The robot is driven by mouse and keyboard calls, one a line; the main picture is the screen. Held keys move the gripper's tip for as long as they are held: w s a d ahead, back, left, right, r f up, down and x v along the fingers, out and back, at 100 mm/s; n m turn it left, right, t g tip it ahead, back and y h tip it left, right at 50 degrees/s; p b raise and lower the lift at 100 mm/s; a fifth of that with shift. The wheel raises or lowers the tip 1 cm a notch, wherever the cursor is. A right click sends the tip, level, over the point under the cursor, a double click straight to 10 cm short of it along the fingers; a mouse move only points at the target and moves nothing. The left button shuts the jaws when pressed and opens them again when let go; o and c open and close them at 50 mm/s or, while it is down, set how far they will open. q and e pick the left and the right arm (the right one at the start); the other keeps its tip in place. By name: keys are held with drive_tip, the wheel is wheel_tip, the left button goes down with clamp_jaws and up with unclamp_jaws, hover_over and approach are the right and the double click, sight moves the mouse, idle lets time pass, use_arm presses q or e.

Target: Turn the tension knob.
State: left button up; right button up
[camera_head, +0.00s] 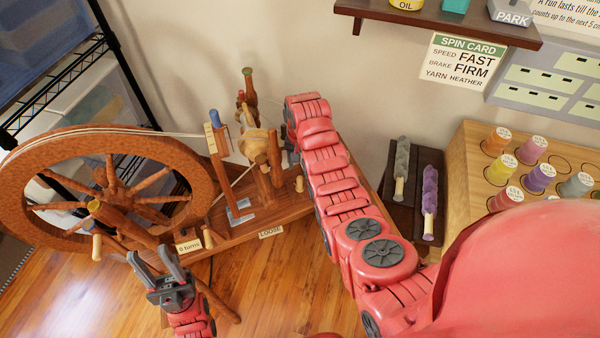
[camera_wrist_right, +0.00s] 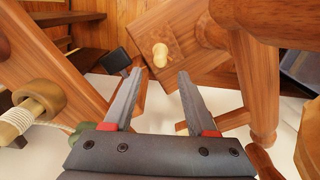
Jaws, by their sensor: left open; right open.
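A wooden spinning wheel (camera_head: 68,140) stands at the left in the head view. In the right wrist view, a pale rounded knob (camera_wrist_right: 160,55) stands on a wooden board beyond my right gripper (camera_wrist_right: 157,72). The fingers are open on either side of the knob in the picture, apart from it. In the head view my right arm reaches over the wheel's base and its fingers are hidden. Similar pale pegs show there (camera_head: 299,184), (camera_head: 208,238); I cannot tell which is the tension knob. My left gripper (camera_head: 150,254) is open and empty in front of the base.
A "LOOSE" tag (camera_head: 271,232) and a "0 turns" tag (camera_head: 188,246) sit along the base. A spin card (camera_head: 461,60) hangs on the wall. A thread rack (camera_head: 470,165) stands at the right. In the wrist view, wooden posts (camera_wrist_right: 258,85) stand close right of the fingers.

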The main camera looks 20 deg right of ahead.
sight(300, 177)
wheel_tip(300, 177, up, 9)
drive_tip(key=p, duration=0.2)
drive_tip(key=shift+p, duration=0.3)
